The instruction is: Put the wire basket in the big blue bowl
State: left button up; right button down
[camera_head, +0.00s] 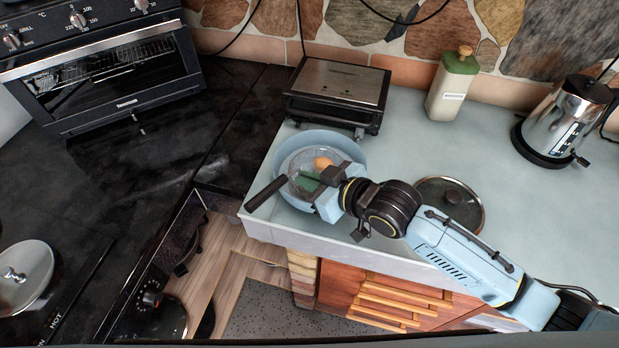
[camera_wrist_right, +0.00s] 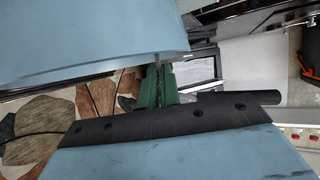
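The big blue bowl (camera_head: 347,146) stands on the light counter near its left corner in the head view. The wire basket (camera_head: 299,163), a round grey mesh with a black handle (camera_head: 265,194), overlaps the bowl; its handle points lower left past the bowl's rim. I cannot tell whether the basket rests on the bowl or hangs just above it. My right gripper (camera_head: 318,186) is over the bowl, its green pads closed on the basket's edge. In the right wrist view, thin dark mesh shows between the pads (camera_wrist_right: 157,86). My left gripper is out of view.
A small brown round thing (camera_head: 322,162) shows within the basket's outline. A black grill (camera_head: 338,88) stands just behind the bowl. A glass lid (camera_head: 455,203), a green-topped bottle (camera_head: 452,85) and a kettle (camera_head: 563,120) are to the right. The counter's front edge is close.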

jog(key=c, duration=2)
grip_release()
jog(key=shift+f, duration=0.1)
jog(key=o, duration=0.4)
jog(key=v, duration=1.2)
